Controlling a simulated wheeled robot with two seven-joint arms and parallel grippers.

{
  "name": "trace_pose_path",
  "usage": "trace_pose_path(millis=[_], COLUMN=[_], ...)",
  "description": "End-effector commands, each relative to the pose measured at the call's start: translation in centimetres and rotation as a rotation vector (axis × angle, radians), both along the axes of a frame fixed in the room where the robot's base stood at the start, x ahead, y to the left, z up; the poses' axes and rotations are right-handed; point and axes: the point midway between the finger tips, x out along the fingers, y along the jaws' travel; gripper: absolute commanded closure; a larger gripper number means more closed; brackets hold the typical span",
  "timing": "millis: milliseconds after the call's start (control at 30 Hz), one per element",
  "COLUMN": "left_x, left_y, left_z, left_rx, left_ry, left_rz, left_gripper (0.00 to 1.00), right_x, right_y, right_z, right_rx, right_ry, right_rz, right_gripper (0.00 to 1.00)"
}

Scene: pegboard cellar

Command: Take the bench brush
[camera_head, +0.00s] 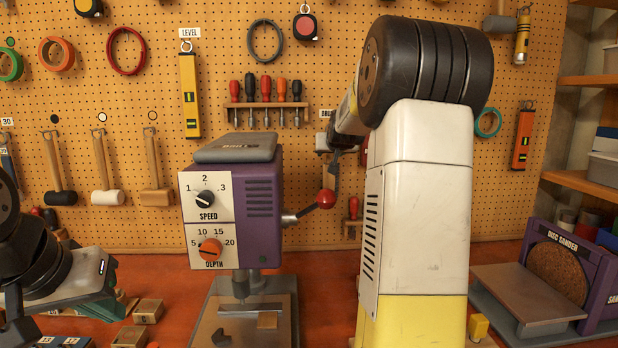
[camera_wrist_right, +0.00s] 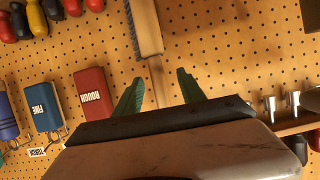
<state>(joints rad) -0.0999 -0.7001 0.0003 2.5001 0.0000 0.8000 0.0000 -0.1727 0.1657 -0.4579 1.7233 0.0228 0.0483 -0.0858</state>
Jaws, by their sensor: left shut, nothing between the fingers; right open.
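The bench brush (camera_wrist_right: 146,28) shows in the right wrist view as a pale wooden block with dark bristles along its left edge. It is against the pegboard, and its narrow handle runs down between the fingers of my right gripper (camera_wrist_right: 160,84). The green fingers are open, one on each side of the handle, with gaps visible. Whether the handle is within their depth, I cannot tell. In the head view my right arm hides most of the brush's place, where a partly covered label shows. My left gripper (camera_head: 107,307) is shut and empty at the lower left, above the bench.
A purple drill press (camera_head: 262,200) stands mid-bench, its red-knobbed lever near my right arm. A disc sander (camera_head: 560,265) is at the right. Red and blue blocks (camera_wrist_right: 93,92) hang left of the right gripper; a small rack (camera_wrist_right: 292,126) is at its right.

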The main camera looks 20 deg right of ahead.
Motion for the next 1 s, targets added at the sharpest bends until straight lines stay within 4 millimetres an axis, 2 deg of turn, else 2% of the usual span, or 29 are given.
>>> trace_pose_path(millis=[267,600,867,1000], left_x=[0.0,0.0,0.0,0.0], left_y=[0.0,0.0,0.0,0.0], left_z=[0.0,0.0,0.0,0.0], left_rx=[0.0,0.0,0.0,0.0], left_ry=[0.0,0.0,0.0,0.0], left_rz=[0.0,0.0,0.0,0.0], left_gripper=[1.0,1.0,1.0,1.0], right_x=[1.2,4.7,4.9,4.9], right_y=[-0.6,-1.6,-1.6,-1.6], right_z=[-0.4,-1.6,-1.6,-1.6], right_rx=[0.0,0.001,0.0,0.0], right_ry=[0.001,0.001,0.0,0.0], right_rz=[-0.002,0.0,0.001,0.001], right_gripper=[0.53,0.53,0.53,0.78])
